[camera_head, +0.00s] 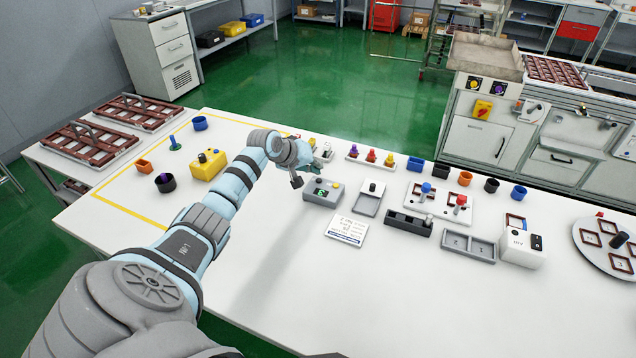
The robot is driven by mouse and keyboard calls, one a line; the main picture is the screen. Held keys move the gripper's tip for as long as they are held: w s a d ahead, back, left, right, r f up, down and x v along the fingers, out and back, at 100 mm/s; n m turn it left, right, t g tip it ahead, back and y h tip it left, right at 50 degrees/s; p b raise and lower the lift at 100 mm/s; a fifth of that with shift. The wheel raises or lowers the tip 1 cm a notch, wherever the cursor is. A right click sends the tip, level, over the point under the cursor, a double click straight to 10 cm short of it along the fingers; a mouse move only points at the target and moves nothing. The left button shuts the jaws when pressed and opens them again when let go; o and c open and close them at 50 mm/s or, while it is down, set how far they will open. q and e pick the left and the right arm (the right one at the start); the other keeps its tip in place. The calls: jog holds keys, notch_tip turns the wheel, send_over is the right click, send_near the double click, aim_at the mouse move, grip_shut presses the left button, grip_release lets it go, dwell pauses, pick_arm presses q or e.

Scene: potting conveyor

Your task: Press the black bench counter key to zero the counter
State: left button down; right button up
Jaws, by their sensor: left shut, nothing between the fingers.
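A grey box with a small green-lit display (322,193) stands near the middle of the white bench; I take it to be the bench counter. My left gripper (297,183) is shut and empty, pointing down at the box's left edge. Whether it touches the box I cannot tell. My right gripper is out of view.
A black block (408,222) and a white box (522,246) stand further right. A yellow box (208,166) is left of my arm. The front bench is clear.

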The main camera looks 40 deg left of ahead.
pick_arm(q)
jog(key=shift+w+f, duration=0.25)
jog(key=shift+f, duration=0.25)
jog(key=shift+r, duration=0.1)
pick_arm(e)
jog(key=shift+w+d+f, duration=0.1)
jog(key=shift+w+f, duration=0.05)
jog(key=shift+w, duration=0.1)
pick_arm(q)
jog(key=shift+s, duration=0.1)
dwell(0.6)
jog(key=shift+f, duration=0.45)
